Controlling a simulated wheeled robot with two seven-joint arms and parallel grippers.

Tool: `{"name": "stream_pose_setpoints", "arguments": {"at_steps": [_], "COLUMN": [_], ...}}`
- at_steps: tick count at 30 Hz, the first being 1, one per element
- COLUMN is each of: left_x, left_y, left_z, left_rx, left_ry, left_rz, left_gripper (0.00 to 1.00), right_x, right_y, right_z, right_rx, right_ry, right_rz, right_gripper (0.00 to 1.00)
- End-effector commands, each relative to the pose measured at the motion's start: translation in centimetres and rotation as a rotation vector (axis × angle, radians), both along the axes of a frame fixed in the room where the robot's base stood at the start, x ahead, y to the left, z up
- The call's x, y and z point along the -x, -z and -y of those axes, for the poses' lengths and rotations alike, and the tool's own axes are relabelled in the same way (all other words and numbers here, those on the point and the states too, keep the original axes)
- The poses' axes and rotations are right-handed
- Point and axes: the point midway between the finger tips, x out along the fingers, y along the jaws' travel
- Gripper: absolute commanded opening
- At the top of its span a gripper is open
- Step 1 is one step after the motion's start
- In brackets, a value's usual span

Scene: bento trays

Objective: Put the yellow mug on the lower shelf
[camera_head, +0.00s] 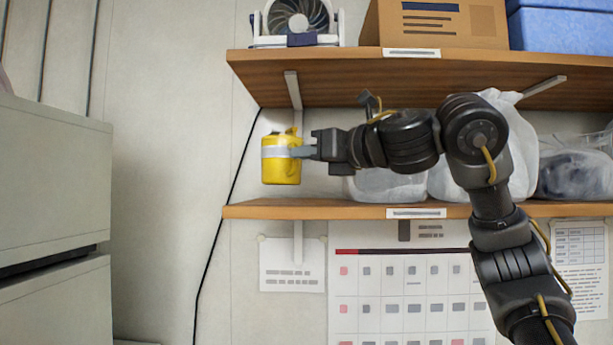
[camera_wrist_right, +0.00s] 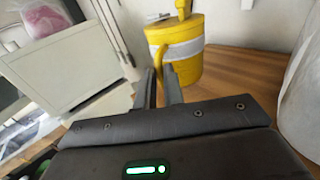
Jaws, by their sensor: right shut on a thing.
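The yellow mug (camera_head: 281,172) with a pale band is upright near the left end of the lower shelf (camera_head: 330,209). Its base shows a small gap above the shelf's edge, with wall visible between. My right gripper (camera_head: 304,152) reaches in from the right and is shut on the mug's side. In the right wrist view, the mug (camera_wrist_right: 184,65) is at the fingertips of the gripper (camera_wrist_right: 163,78), and the wooden shelf surface (camera_wrist_right: 245,75) shows behind and right of it. My left gripper is in neither view.
Clear plastic bags (camera_head: 385,185) stand on the lower shelf behind my right arm. The upper shelf (camera_head: 330,80) overhangs, bearing a fan (camera_head: 298,20), a cardboard box (camera_head: 435,25) and blue bins (camera_head: 560,28). A grey cabinet (camera_head: 50,190) stands left. The shelf's left end is free.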

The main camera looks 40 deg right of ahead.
Motion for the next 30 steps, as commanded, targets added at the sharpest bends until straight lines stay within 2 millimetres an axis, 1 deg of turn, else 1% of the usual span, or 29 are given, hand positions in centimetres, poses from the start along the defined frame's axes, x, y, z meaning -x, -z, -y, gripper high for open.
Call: {"name": "stream_pose_setpoints", "arguments": {"at_steps": [2, 3, 6, 9, 12, 17, 18, 22, 30], "left_x": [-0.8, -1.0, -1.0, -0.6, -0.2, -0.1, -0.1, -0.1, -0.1], "left_y": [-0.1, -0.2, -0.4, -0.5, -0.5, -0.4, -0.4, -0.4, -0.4], "left_z": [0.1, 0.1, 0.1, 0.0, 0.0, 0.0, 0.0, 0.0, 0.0], "left_rx": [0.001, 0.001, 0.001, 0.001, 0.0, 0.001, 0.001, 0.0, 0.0], "left_ry": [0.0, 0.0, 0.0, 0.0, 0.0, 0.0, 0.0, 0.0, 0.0], "left_rz": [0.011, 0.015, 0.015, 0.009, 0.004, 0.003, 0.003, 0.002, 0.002], "left_gripper": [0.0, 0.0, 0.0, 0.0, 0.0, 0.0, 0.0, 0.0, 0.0], "right_x": [0.1, 0.0, 0.0, 0.1, 0.1, 0.1, 0.0, 0.0, 0.1], "right_y": [0.5, 1.1, 2.6, 3.6, 3.9, 3.9, 4.1, 4.1, 4.0], "right_z": [0.0, 0.0, 0.0, 0.0, 0.0, 0.0, 0.0, 0.0, 0.0], "right_rx": [-0.001, -0.001, -0.001, -0.001, -0.002, -0.002, 0.0, 0.0, 0.0], "right_ry": [-0.001, -0.001, 0.0, -0.001, 0.0, 0.0, 0.0, 0.0, 0.0], "right_rz": [0.004, 0.003, 0.003, 0.004, 0.005, 0.004, 0.0, 0.0, 0.001], "right_gripper": [0.0, 0.0, 0.0, 0.0, 0.0, 0.0, 0.15, 0.32, 0.32]}}
